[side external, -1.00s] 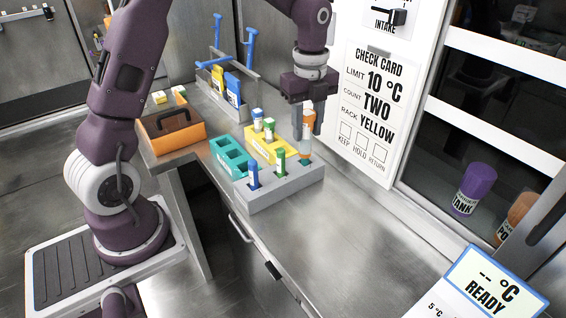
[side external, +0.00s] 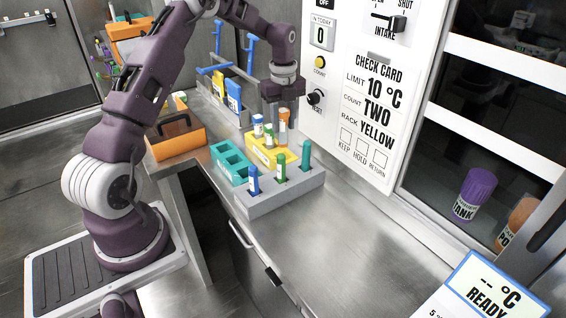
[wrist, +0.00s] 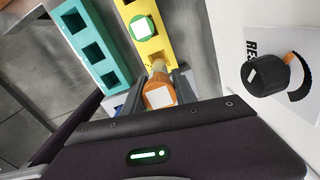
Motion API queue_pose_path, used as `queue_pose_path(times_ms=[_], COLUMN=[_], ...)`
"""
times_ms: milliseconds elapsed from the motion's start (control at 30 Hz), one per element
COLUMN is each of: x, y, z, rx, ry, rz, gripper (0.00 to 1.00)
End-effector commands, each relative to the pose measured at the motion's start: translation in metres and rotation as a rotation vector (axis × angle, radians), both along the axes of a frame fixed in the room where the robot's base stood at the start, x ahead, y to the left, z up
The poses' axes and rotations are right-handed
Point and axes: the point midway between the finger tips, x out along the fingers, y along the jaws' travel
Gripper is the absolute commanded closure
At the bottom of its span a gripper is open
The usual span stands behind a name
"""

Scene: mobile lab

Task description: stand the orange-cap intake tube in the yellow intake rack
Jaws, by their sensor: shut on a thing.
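My gripper (side external: 284,100) points down over the right end of the yellow intake rack (side external: 263,158) and is shut on the orange-cap intake tube (side external: 283,127). The tube is upright, its lower end at the rack's top; I cannot tell whether it is inside a slot. In the wrist view the orange cap (wrist: 158,97) sits between the fingers, with the yellow rack (wrist: 159,48) beyond. A green-cap tube (wrist: 144,28) stands in that rack.
A grey rack (side external: 262,207) in front holds a blue (side external: 253,178), a green (side external: 280,168) and a teal tube (side external: 305,156). A teal rack (side external: 228,163) is at left, with an orange caddy (side external: 178,142) beyond. A wall panel (side external: 345,130) with knobs is close at right.

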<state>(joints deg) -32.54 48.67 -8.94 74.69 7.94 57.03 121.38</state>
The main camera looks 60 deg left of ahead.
Motion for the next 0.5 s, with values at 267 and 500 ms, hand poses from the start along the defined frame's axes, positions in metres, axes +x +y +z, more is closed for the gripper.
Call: queue_pose_path(times_ms=[267, 500], x=[-0.001, -0.001], y=[-0.001, -0.001], z=[-0.052, -0.086], rx=[-0.002, -0.001], ry=[0.002, 0.001], rz=[0.0, 0.001], gripper=[1.0, 1.0])
